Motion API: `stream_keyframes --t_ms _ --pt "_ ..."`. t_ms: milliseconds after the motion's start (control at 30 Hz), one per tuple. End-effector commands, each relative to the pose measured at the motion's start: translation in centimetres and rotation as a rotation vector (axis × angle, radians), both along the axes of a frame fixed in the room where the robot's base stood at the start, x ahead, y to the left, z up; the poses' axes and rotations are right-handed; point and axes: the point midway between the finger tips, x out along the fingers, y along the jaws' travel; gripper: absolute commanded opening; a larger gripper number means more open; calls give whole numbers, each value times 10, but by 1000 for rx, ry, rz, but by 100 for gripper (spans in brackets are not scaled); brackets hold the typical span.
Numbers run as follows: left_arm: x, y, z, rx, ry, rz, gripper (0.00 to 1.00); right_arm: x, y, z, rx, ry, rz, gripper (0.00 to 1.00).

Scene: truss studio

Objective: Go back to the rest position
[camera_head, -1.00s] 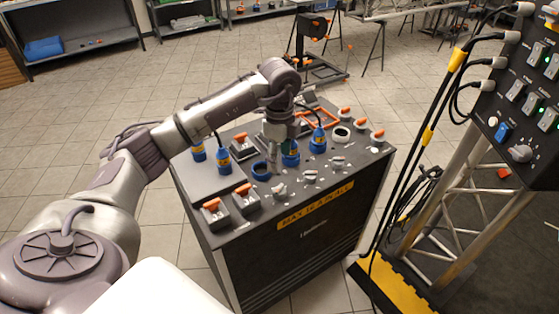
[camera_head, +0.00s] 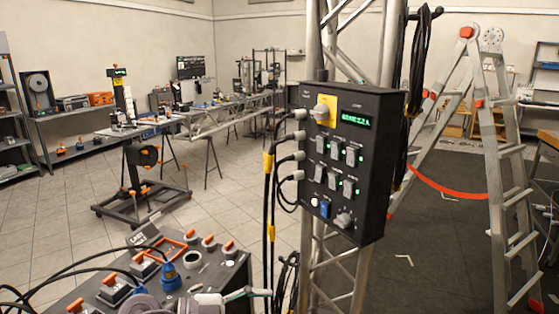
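A grey, rounded piece at the bottom edge of the head view looks like a joint of my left arm, in front of the console (camera_head: 232,272). My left gripper's fingers do not show; they are below the picture or hidden. My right arm and gripper are not in view.
A black control box (camera_head: 345,210) with a green display hangs on a metal truss at centre, black cables plugged into its left side. A stepladder (camera_head: 489,160) stands to the right. A dark wheeled stand (camera_head: 146,203) stands behind the console. Tiled floor between them is open.

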Motion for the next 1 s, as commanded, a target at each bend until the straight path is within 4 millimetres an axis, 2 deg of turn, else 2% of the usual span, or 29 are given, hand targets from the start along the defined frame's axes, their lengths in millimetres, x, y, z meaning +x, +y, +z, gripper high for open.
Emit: stream_keyframes --t_ms 33,67,133,200,300,367,467,567,600,700,800,1000 --pt "-4 -10 20 -155 -38 52 65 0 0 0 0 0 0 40" --pt "-3 -12 33 -238 -64 99 65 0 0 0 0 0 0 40" --pt "2 -5 58 -413 -100 236 65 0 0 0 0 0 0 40" --pt "11 15 72 -550 -110 410 65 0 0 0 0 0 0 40" --pt "22 56 69 -667 -69 699 65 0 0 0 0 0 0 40" --pt "26 84 53 -688 -12 884 65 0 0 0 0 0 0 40" --pt "18 129 6 -638 132 1180 65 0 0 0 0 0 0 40" --pt "-10 163 -55 -491 332 1421 65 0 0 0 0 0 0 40" --pt "-26 171 -79 -416 418 1490 65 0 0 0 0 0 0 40" --pt "-68 182 -127 -233 609 1590 65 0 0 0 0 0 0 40" --pt "-108 184 -158 -77 761 1622 65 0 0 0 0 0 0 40" --pt "-175 179 -194 166 993 1597 65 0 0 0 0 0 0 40"
